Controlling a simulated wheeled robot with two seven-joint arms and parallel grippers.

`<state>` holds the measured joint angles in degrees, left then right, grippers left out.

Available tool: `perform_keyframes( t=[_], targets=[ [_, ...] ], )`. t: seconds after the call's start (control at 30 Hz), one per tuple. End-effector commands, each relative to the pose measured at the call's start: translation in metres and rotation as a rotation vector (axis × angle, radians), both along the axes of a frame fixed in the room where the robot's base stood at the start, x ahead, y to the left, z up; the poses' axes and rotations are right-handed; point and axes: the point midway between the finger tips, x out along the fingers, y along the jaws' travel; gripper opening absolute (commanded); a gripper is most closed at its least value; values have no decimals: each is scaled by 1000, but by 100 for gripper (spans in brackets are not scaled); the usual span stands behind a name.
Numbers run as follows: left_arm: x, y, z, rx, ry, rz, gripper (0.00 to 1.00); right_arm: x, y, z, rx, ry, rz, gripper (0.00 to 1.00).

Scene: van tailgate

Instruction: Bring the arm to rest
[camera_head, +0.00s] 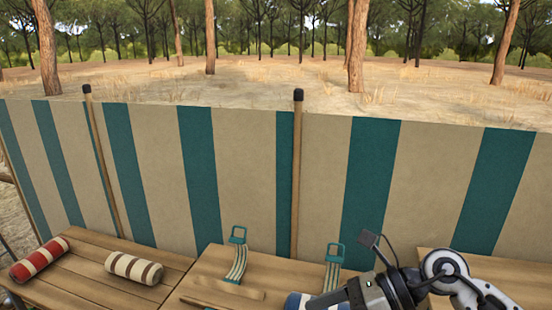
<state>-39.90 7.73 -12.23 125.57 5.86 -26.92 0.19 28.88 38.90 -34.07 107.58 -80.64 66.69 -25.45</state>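My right arm comes in from the right, and its dark gripper body (360,292) is at the bottom edge over the wooden table. Its fingertips do not show clearly, so I cannot tell if it is open or shut. A blue and white roll (300,300) lies just left of it, partly cut off by the frame and hidden by the gripper; I cannot tell whether they touch. My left gripper is not in view.
A red and white roll (39,260) and a brown and white roll (132,268) lie on the left table (85,268). Two striped straps with teal buckles (238,256) (333,270) lie on the middle table (275,268). A striped windbreak (240,180) with wooden poles stands behind.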

Motion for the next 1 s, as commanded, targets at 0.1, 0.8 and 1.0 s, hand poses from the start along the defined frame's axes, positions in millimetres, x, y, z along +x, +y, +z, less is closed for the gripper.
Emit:
perform_keyframes(
  t=[0.1, 0.8, 1.0],
  targets=[
    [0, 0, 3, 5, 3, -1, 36, -17, 34, 27, 335, 225, -116, 100],
    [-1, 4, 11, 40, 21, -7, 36, -89, -73, -151, -1453, -2049, 1492, 100],
    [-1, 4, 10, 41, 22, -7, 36, -100, -72, -159, -1392, -2013, 1468, 100]
  ],
)
